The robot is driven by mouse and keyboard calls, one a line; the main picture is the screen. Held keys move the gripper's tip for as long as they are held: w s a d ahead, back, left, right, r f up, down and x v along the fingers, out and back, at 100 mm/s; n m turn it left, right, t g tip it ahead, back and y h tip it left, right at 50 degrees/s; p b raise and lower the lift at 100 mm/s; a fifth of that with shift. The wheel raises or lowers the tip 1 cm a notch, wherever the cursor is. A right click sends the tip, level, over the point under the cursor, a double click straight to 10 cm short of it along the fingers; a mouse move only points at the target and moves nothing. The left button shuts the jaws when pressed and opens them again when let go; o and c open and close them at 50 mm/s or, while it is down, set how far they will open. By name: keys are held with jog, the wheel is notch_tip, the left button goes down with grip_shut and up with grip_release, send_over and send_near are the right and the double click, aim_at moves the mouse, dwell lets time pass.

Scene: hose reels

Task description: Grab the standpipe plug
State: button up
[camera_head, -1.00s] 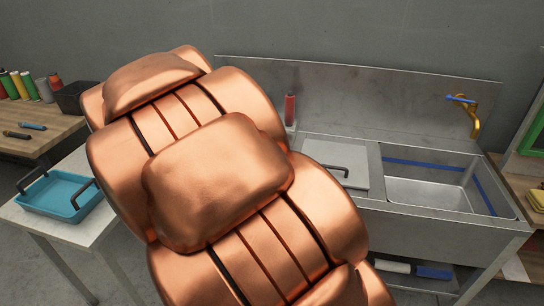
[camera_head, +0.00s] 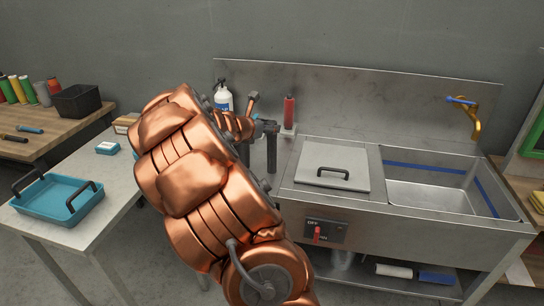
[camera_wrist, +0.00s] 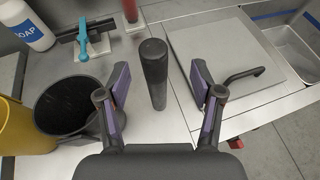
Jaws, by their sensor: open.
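A dark upright cylinder (camera_wrist: 154,70), which looks like the standpipe plug, stands on the metal counter in the wrist view. In the head view it appears as a dark post (camera_head: 271,152) just beyond my arm. My gripper (camera_wrist: 160,76) is open and empty, with one purple-padded finger on each side of the cylinder in the picture. Both fingers look apart from it. I cannot tell how far down they reach. In the head view my gripper (camera_head: 266,127) is small and partly hidden by my copper arm.
A grey lid (camera_wrist: 228,58) with a dark handle lies right of the cylinder, with the sink basin (camera_head: 430,193) beyond. A black container (camera_wrist: 66,108), a yellow object (camera_wrist: 22,128), a soap bottle (camera_wrist: 28,26) and a blue-handled tool (camera_wrist: 83,40) crowd the left. A red cylinder (camera_head: 289,110) stands behind.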

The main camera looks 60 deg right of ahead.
jog(key=p+x, duration=0.1)
jog(key=x, duration=0.5)
jog(key=shift+w, duration=0.4)
jog(key=shift+c, duration=0.2)
grip_shut()
dwell(0.4)
